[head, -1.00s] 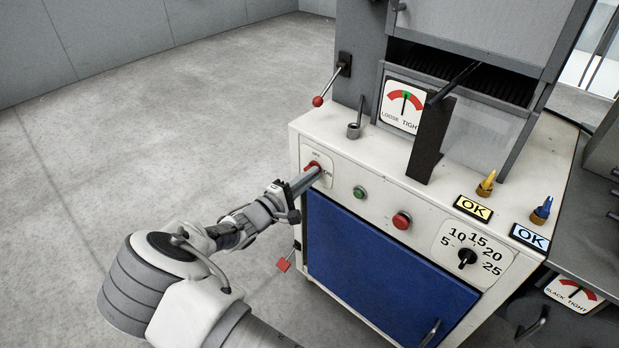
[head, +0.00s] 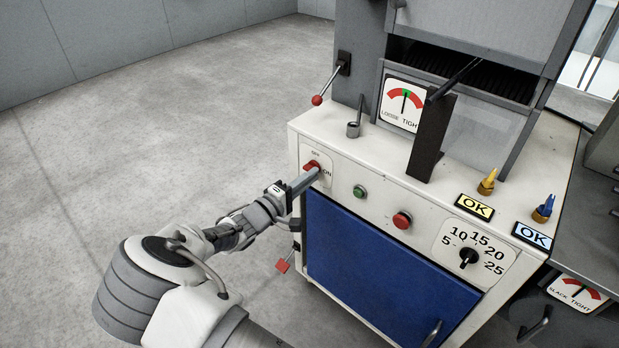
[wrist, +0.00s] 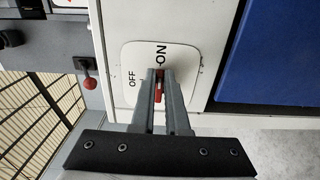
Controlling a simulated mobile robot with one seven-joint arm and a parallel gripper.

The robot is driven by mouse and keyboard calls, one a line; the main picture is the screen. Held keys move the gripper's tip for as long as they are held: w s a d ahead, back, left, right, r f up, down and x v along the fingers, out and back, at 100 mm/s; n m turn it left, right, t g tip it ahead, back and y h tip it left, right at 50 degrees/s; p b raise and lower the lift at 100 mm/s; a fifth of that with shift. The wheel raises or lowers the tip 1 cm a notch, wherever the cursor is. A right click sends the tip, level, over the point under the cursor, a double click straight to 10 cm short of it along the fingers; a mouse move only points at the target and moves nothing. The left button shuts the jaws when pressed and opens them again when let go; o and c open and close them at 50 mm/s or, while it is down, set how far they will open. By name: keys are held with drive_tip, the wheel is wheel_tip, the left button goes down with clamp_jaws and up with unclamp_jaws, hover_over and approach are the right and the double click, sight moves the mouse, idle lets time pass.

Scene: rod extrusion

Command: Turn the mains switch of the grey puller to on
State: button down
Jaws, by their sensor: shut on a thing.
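The grey puller (head: 380,190) has a white front panel. At its upper left is the mains switch plate (wrist: 137,52), marked OFF and ON. The red switch handle (head: 311,165) sits on this plate, and it also shows in the wrist view (wrist: 158,90) between my two fingers. My gripper (head: 317,173) is at the switch, shut on the red handle; its fingertips (wrist: 160,73) lie close to the ON mark in the wrist view. The fingers hide part of the handle, so I cannot tell exactly which mark it points to.
A green button (head: 360,191), a red button (head: 402,220) and a black speed knob (head: 468,257) are to the right. A red-tipped lever (head: 318,100) stands above left. A blue door (head: 385,265) is below. The floor at left is clear.

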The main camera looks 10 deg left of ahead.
drive_tip(key=c, duration=0.9)
unclamp_jaws()
drive_tip(key=p+v, duration=0.3)
drive_tip(key=v, duration=1.4)
drive_tip(key=shift+s+a+p, duration=0.15)
drive_tip(key=shift+a+p, duration=0.05)
drive_tip(key=shift+p, duration=0.1)
